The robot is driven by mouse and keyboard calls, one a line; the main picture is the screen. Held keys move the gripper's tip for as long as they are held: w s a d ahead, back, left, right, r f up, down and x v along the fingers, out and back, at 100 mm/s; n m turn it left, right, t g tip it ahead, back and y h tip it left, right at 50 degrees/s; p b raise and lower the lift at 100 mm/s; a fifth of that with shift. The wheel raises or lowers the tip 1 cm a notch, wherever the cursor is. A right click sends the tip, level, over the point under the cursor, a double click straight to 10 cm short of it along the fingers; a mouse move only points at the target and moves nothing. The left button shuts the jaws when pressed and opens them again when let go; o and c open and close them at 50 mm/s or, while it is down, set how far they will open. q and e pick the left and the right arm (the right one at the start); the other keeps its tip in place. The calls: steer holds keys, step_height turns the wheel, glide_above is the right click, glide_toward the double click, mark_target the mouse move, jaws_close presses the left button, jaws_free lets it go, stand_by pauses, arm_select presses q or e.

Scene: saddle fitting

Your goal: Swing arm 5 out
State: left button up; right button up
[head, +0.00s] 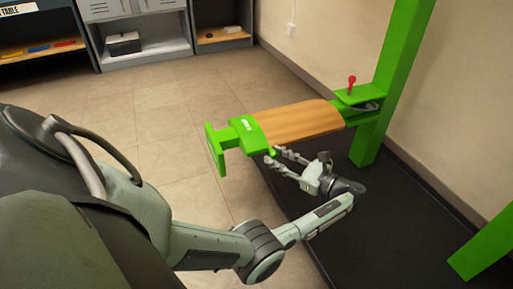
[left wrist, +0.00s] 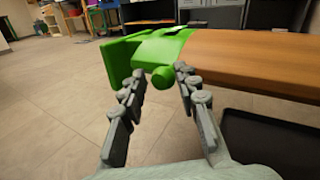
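Arm 5 appears to be the green arm with a wooden top (head: 300,122), reaching out level from a green post (head: 395,80); its label is too small to read. A green end plate (head: 215,148) stands at its free end. A red-knobbed pin (head: 351,84) stands upright on the bracket at the post. My left gripper (head: 272,156) is at the near side of the arm, close to the free end. In the left wrist view its fingers (left wrist: 159,80) are apart, with a round green stub (left wrist: 163,78) between or just beyond the tips; contact cannot be told. My right gripper is out of view.
A black mat (head: 390,225) lies under the arm and post. Another green beam (head: 485,250) is at the lower right. A wall runs behind the post. Shelves with a grey box (head: 123,44) stand at the back left. The tiled floor (head: 165,95) left of the arm is clear.

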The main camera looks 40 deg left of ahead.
arm_select(q)
steer(key=shift+w+d, duration=0.1)
steer(key=shift+d, duration=0.05)
steer(key=w+d, duration=0.1)
steer(key=d, duration=1)
steer(key=shift+d, duration=0.35)
steer(key=shift+r, duration=0.1)
